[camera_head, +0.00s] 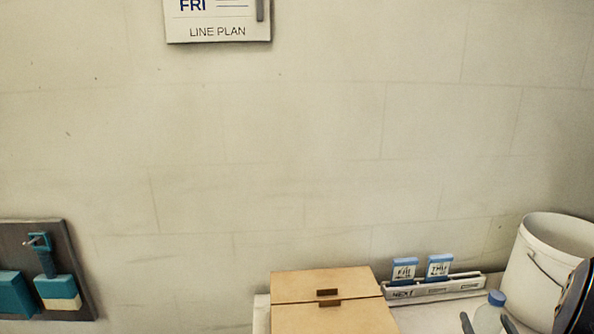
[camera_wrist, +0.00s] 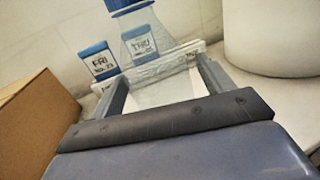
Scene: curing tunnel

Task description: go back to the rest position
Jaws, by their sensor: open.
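A clear bottle with a blue cap (camera_head: 496,299) stands by the fingertips in the head view. In the wrist view the bottle (camera_wrist: 140,42) is ahead of the fingers; its lower part is partly hidden, and I cannot tell whether it touches them.
A white rack (camera_head: 440,289) holds blue-topped FRI (camera_head: 405,270) and THU (camera_head: 439,266) cards against the wall. A cardboard box (camera_head: 335,318) is left, a white bucket (camera_head: 540,270) right. A LINE PLAN board (camera_head: 217,31) and a dark panel with teal holders (camera_head: 70,240) hang on the wall.

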